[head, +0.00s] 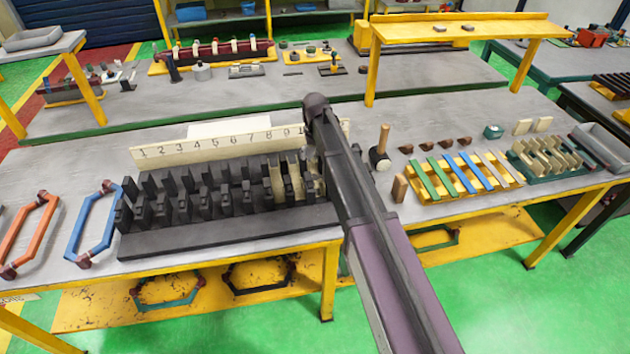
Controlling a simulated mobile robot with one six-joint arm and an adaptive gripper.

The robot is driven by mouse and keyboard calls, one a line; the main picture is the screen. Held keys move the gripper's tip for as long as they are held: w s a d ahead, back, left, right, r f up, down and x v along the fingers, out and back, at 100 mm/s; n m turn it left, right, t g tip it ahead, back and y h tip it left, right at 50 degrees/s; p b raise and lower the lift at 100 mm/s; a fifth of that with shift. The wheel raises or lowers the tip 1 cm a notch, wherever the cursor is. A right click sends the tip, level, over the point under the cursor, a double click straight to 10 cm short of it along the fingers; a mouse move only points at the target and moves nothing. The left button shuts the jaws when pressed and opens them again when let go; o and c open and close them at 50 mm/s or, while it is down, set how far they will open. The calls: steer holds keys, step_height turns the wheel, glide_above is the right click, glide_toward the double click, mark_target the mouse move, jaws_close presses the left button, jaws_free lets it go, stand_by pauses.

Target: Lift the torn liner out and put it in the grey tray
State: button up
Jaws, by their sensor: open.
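The dark slotted stator block (190,240) lies on the grey bench behind the front edge. Cream liners (277,183) stand in a few slots near its right end, below the high numbers of the number strip (215,142). I cannot tell which liner is torn. My arm crosses in front of the block's right end and hides part of it. My gripper cannot be made out; the arm and the dark block cover that area. A grey tray (600,148) sits at the bench's right end. Another grey tray (32,39) stands on a table at the far left.
Orange (30,235) and blue (92,225) coil frames lie left of the block. A mallet (381,148), a yellow rack with coloured strips (463,178) and a green holder with cream pieces (548,155) stand between my arm and the right tray. A yellow shelf (470,30) rises behind.

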mark_target(314, 178)
steer(key=shift+f+b, duration=1.7)
steer(key=shift+f, duration=0.25)
steer(key=shift+f, duration=0.1)
steer(key=shift+w+a+f+b, duration=0.1)
steer(key=shift+f+b, duration=2.4)
steer(key=shift+b, duration=0.1)
steer(key=c, duration=0.9)
steer(key=shift+c, duration=0.2)
